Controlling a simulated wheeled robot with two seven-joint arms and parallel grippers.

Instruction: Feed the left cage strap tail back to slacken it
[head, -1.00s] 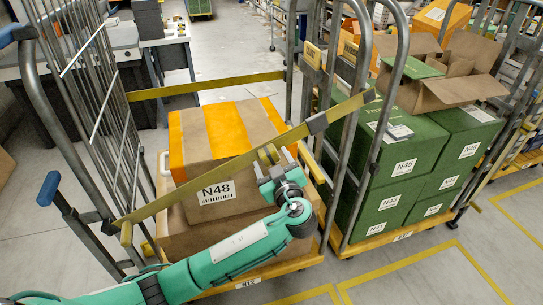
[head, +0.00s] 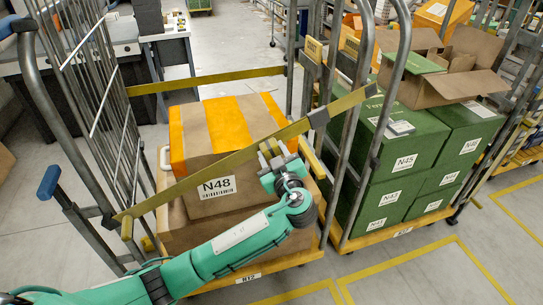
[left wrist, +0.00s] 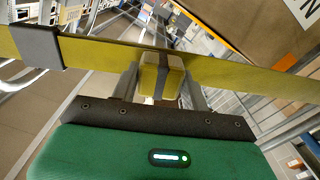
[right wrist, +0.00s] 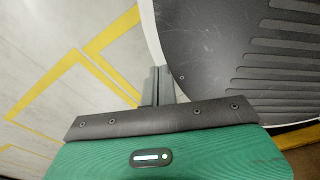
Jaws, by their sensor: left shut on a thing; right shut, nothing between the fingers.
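The left cage's front strap (head: 225,165) is a yellow band running diagonally from the cage's left post up to the right post. It has a dark grey buckle (head: 319,117), which also shows in the left wrist view (left wrist: 37,47). My left gripper (head: 272,150) is at the strap, left of the buckle, in front of the box N48. In the left wrist view it is shut on a short yellow piece, the strap tail (left wrist: 152,78), with the band crossing just beyond. The tail's join to the buckle is not clear. My right gripper (right wrist: 158,85) is shut and empty above the floor.
The left cage holds the brown box N48 (head: 215,188) with orange stripes. A second yellow strap (head: 205,80) spans the cage's back. A cage of green boxes (head: 405,155) stands close on the right. Yellow-lined floor (head: 410,275) in front is clear.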

